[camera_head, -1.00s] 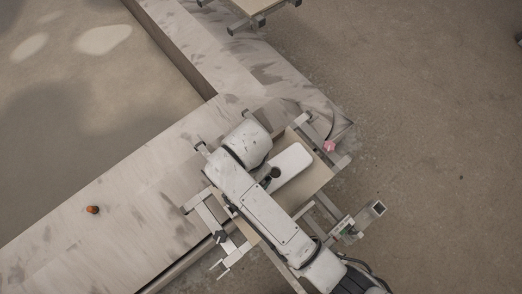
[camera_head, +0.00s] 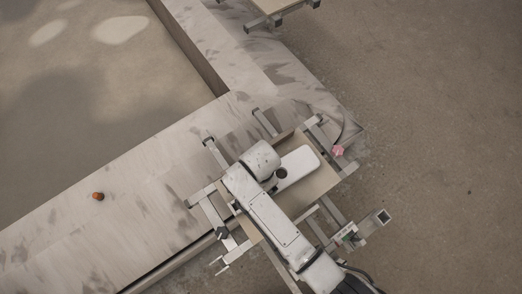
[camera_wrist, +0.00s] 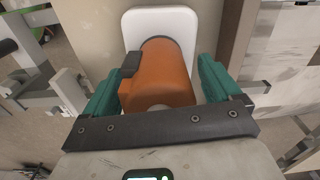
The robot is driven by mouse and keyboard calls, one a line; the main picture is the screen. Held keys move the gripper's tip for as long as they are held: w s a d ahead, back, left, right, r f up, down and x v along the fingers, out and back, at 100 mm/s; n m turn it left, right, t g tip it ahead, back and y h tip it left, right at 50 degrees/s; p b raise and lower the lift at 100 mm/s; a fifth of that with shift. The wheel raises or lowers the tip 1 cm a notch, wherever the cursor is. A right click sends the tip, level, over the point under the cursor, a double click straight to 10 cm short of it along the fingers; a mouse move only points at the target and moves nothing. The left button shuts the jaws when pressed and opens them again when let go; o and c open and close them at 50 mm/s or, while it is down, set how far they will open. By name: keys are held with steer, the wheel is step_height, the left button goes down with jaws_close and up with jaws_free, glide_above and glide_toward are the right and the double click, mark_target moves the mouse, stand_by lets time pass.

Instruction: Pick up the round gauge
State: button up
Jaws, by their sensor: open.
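In the wrist view an orange cylinder (camera_wrist: 167,75) with a pale near end and a dark block on its side lies between the two teal fingers of my gripper (camera_wrist: 160,88). I take it as the round gauge, though no dial face shows. My gripper is open, with a finger at each side of the cylinder; small gaps seem to remain, and contact is unclear. A white rounded pad (camera_wrist: 130,25) shows behind it. In the head view my arm covers the gripper and the cylinder. The white pad (camera_head: 302,160) shows beside my arm, with a dark round spot near it.
The pad rests on a beige board (camera_head: 318,182) with grey metal bars around it. A small orange-brown object (camera_head: 98,196) sits on the pale ledge (camera_head: 150,180) at left. A pink object (camera_head: 338,151) is at the board's right. Open floor (camera_head: 440,110) lies at right.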

steer(key=c, duration=1.2)
steer(key=shift+o, duration=0.2)
steer(key=shift+r, duration=0.4)
step_height(320, 180, up, 2)
steer(key=shift+w+r, duration=0.1)
steer(key=shift+r, duration=0.1)
steer(key=s+d+r+p, duration=0.1)
steer(key=s+d+r, duration=0.3)
steer(key=s+r, duration=0.75)
steer(key=w+a+f+p, duration=0.1)
steer(key=w+f+p, duration=0.1)
steer(key=w, duration=0.1)
steer(key=w+a+f+p, duration=0.1)
steer(key=w+f+p, duration=0.1)
steer(key=w, duration=0.2)
steer(key=w+a+f+p, duration=0.1)
steer(key=w+f+p, duration=0.1)
steer(key=w+p, duration=0.1)
steer(key=shift+w+a, duration=0.2)
steer(key=shift+a, duration=0.15)
steer(key=shift+w+a+f, duration=0.1)
steer(key=shift+w+f, duration=0.2)
steer(key=shift+w, duration=0.2)
step_height(320, 180, down, 7)
steer(key=b, duration=0.6)
steer(key=shift+b, duration=0.3)
